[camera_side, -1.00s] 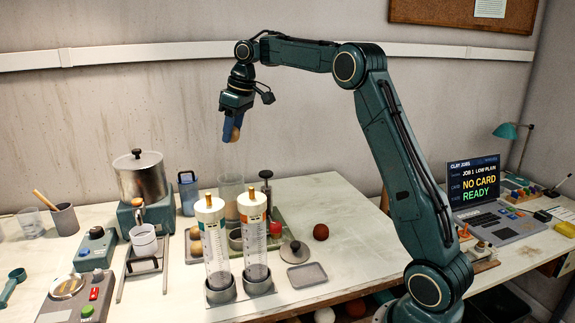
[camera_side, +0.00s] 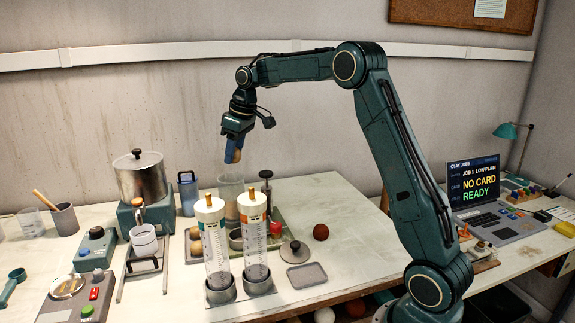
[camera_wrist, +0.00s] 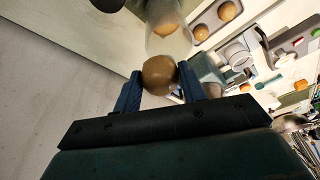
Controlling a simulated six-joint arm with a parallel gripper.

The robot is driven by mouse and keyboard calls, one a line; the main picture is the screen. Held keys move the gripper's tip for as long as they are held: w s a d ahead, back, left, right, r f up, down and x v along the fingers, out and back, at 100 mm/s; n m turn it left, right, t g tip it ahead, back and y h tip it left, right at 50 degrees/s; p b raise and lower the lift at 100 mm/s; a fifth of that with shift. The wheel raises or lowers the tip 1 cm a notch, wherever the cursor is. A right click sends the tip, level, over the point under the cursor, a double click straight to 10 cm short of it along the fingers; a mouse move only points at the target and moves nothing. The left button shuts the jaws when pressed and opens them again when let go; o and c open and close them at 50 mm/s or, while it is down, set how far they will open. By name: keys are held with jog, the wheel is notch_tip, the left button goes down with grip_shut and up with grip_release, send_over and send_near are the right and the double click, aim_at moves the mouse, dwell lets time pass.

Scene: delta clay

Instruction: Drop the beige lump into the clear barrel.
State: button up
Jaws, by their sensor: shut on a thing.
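My gripper (camera_side: 233,155) is shut on a round beige lump, in the air over the middle of the table. In the wrist view the beige lump (camera_wrist: 159,76) sits between the two blue fingertips. The clear barrel (camera_side: 230,189) stands upright on the table, just below the gripper in the side view, its lower part hidden by the tall tubes. In the wrist view the clear barrel (camera_wrist: 168,35) shows just beyond the lump. The lump is outside the barrel.
Two tall clear tubes with white caps (camera_side: 213,240) stand in front of the barrel. A plunger tool (camera_side: 266,190) is close on its right, and a blue jug (camera_side: 188,193) on its left. A steel pot (camera_side: 140,177) stands farther left.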

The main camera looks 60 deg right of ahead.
jog(key=o, duration=1.1)
jog(key=shift+r, duration=0.1)
jog(key=shift+v, duration=3.7)
jog(key=shift+a, duration=0.1)
